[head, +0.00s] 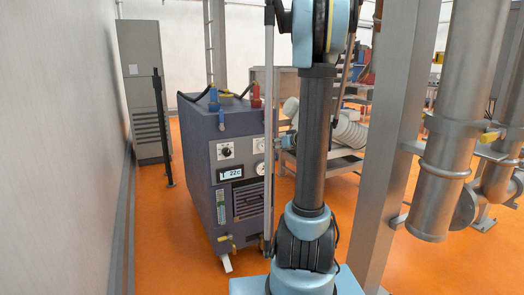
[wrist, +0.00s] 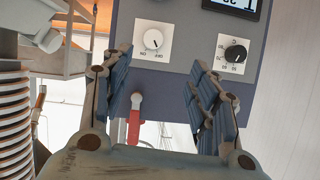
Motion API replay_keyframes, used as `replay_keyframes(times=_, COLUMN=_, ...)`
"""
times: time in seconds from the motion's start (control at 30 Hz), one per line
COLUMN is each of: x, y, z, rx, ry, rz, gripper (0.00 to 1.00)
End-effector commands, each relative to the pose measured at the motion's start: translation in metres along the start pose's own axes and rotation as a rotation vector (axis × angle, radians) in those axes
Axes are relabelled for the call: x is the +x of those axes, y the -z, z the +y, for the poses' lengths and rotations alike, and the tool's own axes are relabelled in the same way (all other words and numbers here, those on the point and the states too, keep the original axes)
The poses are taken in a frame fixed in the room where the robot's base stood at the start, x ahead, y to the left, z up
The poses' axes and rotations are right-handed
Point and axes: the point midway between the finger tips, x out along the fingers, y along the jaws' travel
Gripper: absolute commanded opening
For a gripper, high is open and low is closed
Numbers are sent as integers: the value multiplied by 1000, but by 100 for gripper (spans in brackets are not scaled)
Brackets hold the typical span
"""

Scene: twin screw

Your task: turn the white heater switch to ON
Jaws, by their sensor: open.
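The white heater switch (wrist: 153,39) is a round white knob on a white plate with ON and OFF labels. The wrist view shows it upside down, with ON at lower left and OFF at lower right. A dark mark on the knob points down and slightly right, towards the OFF side. My gripper (wrist: 160,68) is open and empty, its two fingers apart below the switch in the picture, with the knob lying between their lines. No contact shows. In the head view, the switch plate (head: 259,146) is partly visible, and my arm hides most of the gripper.
A black temperature dial (wrist: 235,53) sits beside the switch. The dark blue heater cabinet (head: 205,185) has a display (head: 230,173) reading 22c. A red handle (wrist: 134,118) shows between my fingers. A metal post (head: 385,150) and large pipes (head: 450,110) stand right.

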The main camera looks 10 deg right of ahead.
Motion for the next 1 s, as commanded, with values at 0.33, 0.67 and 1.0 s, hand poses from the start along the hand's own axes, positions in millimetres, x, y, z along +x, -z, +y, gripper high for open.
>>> replay_keyframes(times=0.33, x=19, y=4, z=10, rx=-6, ry=-10, rz=23, gripper=54)
replay_keyframes(times=0.67, x=61, y=4, z=9, rx=-6, ry=-10, rz=23, gripper=54)
replay_keyframes(times=1.0, x=107, y=6, z=10, rx=-6, ry=-9, rz=22, gripper=54)
